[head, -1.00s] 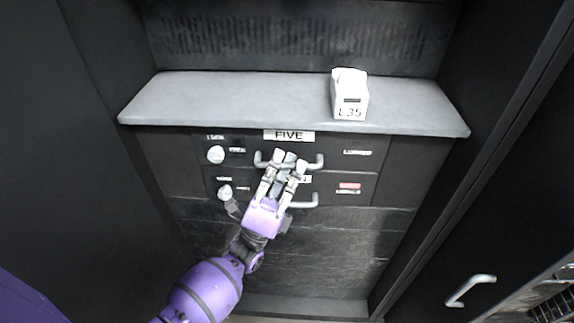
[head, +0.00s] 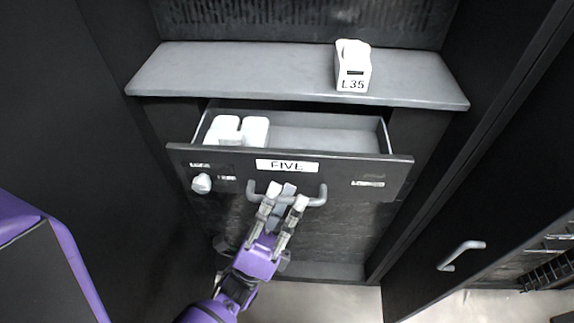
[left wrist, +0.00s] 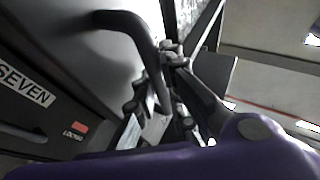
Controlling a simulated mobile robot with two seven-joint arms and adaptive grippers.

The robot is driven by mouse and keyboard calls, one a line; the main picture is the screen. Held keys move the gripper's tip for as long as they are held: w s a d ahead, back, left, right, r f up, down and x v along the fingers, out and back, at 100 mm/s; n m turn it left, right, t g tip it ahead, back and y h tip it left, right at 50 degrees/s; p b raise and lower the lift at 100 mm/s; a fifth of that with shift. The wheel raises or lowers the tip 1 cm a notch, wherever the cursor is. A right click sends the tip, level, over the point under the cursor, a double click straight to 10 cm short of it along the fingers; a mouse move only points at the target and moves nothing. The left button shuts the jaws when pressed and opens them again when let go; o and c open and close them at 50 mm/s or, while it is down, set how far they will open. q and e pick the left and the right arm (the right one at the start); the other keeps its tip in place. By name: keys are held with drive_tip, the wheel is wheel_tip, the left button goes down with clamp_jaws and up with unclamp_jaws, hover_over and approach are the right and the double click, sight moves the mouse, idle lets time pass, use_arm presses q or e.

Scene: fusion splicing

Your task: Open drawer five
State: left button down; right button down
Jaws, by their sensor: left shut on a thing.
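Drawer five (head: 340,171), a dark front with a white "FIVE" label, stands pulled out below the grey shelf in the head view. My left gripper (head: 283,195) is shut on its grey bar handle (head: 318,197). In the left wrist view the handle (left wrist: 125,20) runs into the fingers (left wrist: 170,95). Inside the drawer, white blocks (head: 255,131) sit at the left; the right part looks empty. My right gripper is not in view.
A white block marked "L35" (head: 352,68) stands on the grey shelf (head: 240,72). A drawer labelled "SEVEN" (left wrist: 28,84) shows in the left wrist view. Dark panels flank both sides; one at the right has a handle (head: 460,254).

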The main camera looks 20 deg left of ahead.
use_arm(q)
drive_tip(key=s+d, duration=0.4)
drive_tip(key=s, duration=1.1)
drive_tip(key=shift+b, duration=0.4)
drive_tip(key=shift+d+f, duration=0.1)
drive_tip(key=c, duration=2.1)
unclamp_jaws()
